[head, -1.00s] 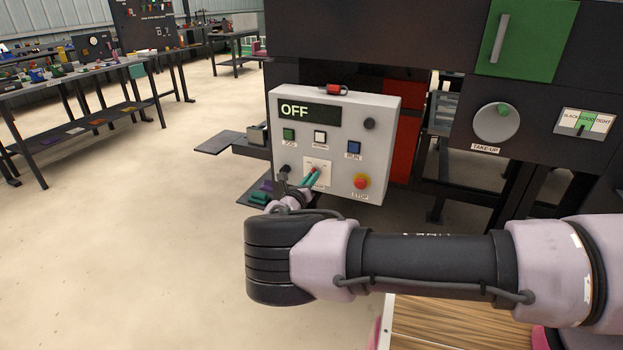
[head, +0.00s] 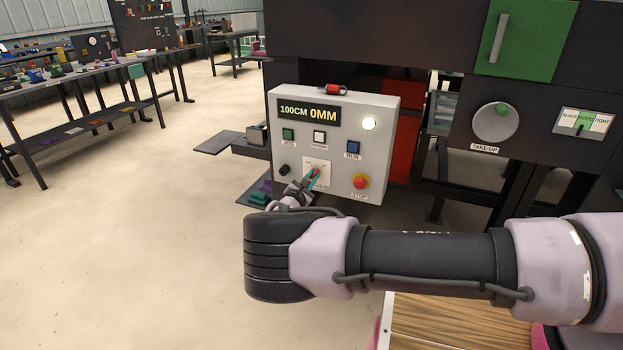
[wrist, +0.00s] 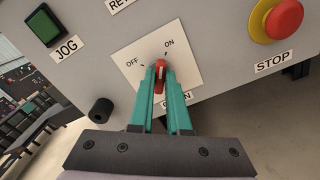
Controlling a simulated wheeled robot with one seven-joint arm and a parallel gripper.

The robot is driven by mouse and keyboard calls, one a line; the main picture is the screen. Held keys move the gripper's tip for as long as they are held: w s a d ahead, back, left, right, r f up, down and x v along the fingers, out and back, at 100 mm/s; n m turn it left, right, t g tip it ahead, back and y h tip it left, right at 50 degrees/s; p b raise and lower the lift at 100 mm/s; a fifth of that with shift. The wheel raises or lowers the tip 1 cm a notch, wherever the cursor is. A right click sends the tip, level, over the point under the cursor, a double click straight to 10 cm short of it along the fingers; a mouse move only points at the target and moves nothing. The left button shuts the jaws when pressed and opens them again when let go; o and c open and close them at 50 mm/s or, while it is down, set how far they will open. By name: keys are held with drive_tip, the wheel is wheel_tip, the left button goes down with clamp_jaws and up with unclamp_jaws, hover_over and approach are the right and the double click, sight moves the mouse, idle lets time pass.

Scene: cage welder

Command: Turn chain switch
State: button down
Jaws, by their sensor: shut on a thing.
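The chain switch is a small red knob (wrist: 161,70) on a white plate (wrist: 189,67) marked OFF and ON, on the grey control panel (head: 386,106). In the wrist view my gripper (wrist: 161,73) has its teal fingers shut on the knob, one on each side, hiding part of it. The plate's lower label is mostly hidden by the fingers. In the head view my gripper (head: 313,178) meets the plate from below left. The panel display (head: 308,112) reads 100CM 0MM, and a round lamp (head: 368,124) at its right is lit white.
The panel also holds a green JOG button (head: 288,134), a white button (head: 320,137), a blue RUN button (head: 353,147), a black knob (head: 285,170) and a red STOP button (head: 361,181). A take-up dial (head: 497,122) is at right. Open floor lies left.

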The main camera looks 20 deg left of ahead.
drive_tip(key=shift+m, duration=1.2)
drive_tip(key=shift+f, duration=0.1)
drive_tip(key=c, duration=0.9)
unclamp_jaws()
drive_tip(key=shift+s, duration=0.1)
drive_tip(key=s, duration=1)
drive_tip(key=shift+s+a, duration=0.35)
drive_tip(key=shift+a, duration=0.05)
